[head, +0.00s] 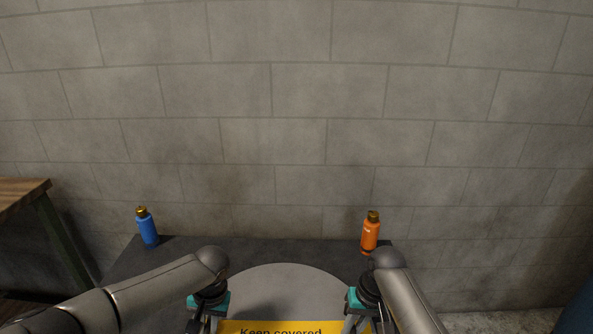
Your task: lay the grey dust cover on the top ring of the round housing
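The grey dust cover (285,285) is a round flat disc at the bottom centre of the head view. It carries a yellow label (282,327) reading "Keep covered", and its near part is cut off by the frame. My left gripper (202,326) is at its left edge and my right gripper (362,326) is at its right edge. The fingers run out of the frame, so I cannot tell whether they close on the rim. The round housing is not visible. I cannot tell whether the cover rests on anything.
A blue bottle (148,228) stands at the back left of the dark table (190,249), and an orange bottle (370,234) at the back right. The tabletop between them is clear. A block wall (300,120) rises behind. A wooden bench (22,193) is at the left.

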